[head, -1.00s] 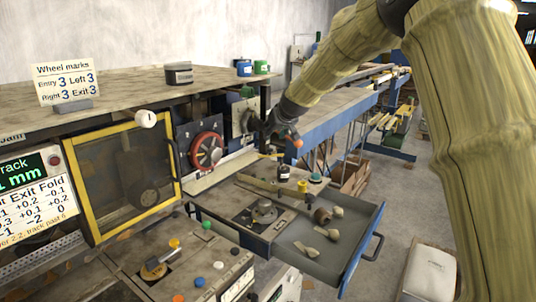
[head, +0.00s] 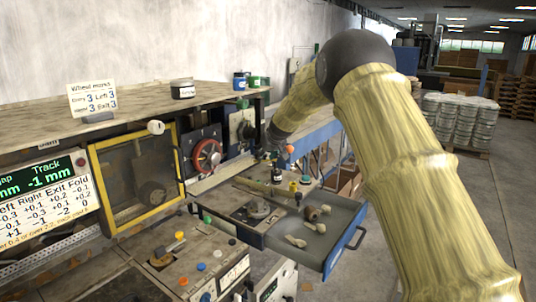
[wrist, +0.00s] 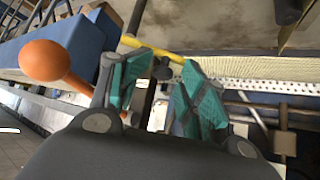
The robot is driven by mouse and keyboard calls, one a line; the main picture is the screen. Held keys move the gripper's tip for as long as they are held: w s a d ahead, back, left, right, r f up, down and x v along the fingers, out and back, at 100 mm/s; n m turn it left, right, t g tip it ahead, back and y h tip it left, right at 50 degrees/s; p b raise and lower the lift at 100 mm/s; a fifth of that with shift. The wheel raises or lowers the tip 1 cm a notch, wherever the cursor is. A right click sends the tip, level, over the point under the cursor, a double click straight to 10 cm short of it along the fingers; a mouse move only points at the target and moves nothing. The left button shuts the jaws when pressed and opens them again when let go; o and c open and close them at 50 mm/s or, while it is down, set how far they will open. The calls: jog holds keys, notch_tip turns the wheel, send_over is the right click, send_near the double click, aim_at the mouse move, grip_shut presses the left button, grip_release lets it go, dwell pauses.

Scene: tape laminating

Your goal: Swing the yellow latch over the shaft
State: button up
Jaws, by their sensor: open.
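In the wrist view the yellow latch (wrist: 150,47) is a thin yellow bar lying crosswise just beyond my fingertips. My gripper (wrist: 158,82) is open, with one teal-padded finger on each side of a dark upright rod. A small dark round end (wrist: 162,71) shows between the fingers; I cannot tell if it is the shaft. Whether the fingers touch the latch is unclear. In the head view my gripper (head: 273,150) is small and dark, at the machine's right end, and the latch cannot be made out there.
An orange knob (wrist: 45,60) stands left of the fingers in the wrist view. In the head view a red handwheel (head: 207,157) is left of my gripper. Below it, an open drawer (head: 338,225) and a bench top with several small items jut out.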

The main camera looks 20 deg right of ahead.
jog(key=shift+s+r, duration=0.4)
jog(key=shift+c, duration=0.8)
jog(key=shift+s+a+r, duration=0.1)
jog(key=shift+s+a, duration=0.05)
jog(key=c, duration=0.3)
jog(key=shift+w+f, duration=0.3)
grip_shut()
jog(key=shift+s, duration=0.1)
jog(key=shift+c, duration=1.1)
grip_release()
jog(key=o, duration=0.7)
jog(key=shift+f, duration=0.2)
jog(key=shift+w+f, duration=0.2)
jog(key=shift+w, duration=0.2)
jog(key=shift+v, duration=6)
